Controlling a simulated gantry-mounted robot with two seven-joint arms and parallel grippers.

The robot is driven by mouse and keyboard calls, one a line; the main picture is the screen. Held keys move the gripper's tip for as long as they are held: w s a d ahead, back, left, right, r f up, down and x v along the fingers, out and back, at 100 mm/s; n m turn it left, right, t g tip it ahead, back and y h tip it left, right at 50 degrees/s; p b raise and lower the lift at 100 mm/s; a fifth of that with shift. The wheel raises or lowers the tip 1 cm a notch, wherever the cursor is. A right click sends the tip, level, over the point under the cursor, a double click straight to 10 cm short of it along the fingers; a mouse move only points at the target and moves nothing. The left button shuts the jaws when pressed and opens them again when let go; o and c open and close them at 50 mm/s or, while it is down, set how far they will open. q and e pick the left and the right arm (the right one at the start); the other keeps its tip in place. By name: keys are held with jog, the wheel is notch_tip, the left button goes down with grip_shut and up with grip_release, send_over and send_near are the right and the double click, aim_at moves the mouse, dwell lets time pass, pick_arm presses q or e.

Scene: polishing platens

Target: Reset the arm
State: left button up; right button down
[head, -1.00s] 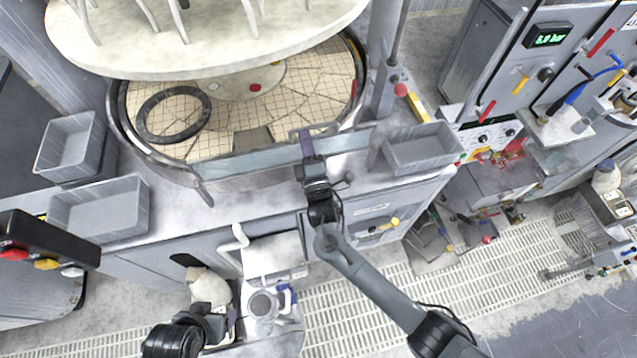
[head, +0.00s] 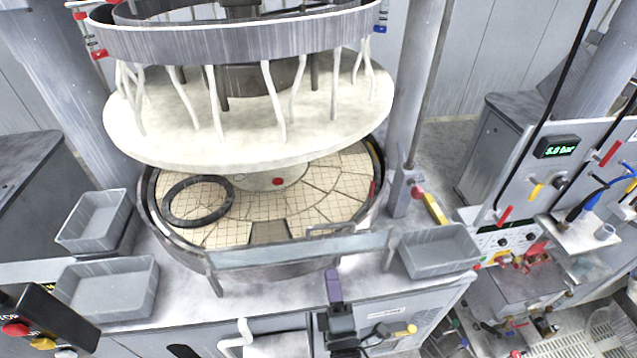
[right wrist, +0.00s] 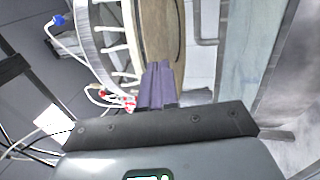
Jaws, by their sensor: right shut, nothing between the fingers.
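My right gripper (head: 333,272) shows at the bottom middle of the head view, its purple fingers pointing up the picture. It is in front of the polishing machine's front wall (head: 300,250), apart from the ring and trays. In the right wrist view the purple fingers (right wrist: 156,75) are pressed together with nothing between them. My left gripper is not in view.
The tiled platen (head: 330,190) carries a dark ring (head: 165,205) under a raised white disc (head: 150,140). Grey trays stand at left (head: 105,290) and right (head: 438,250). A button box (head: 50,320) is lower left; a gauge panel (head: 560,150) stands right.

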jog(key=s+d+f+m+g+h+p, duration=0.25)
jog(key=s+d+f+m+g, duration=0.5)
jog(key=s+d, duration=0.45)
jog(key=s+d+m+g, duration=0.5)
jog(key=s+m+g, duration=0.4)
jog(key=s, duration=0.4)
jog(key=shift+s+g+p, duration=0.2)
jog(key=shift+g+p, duration=0.25)
jog(key=shift+f+m, duration=0.1)
jog(key=shift+m, duration=0.15)
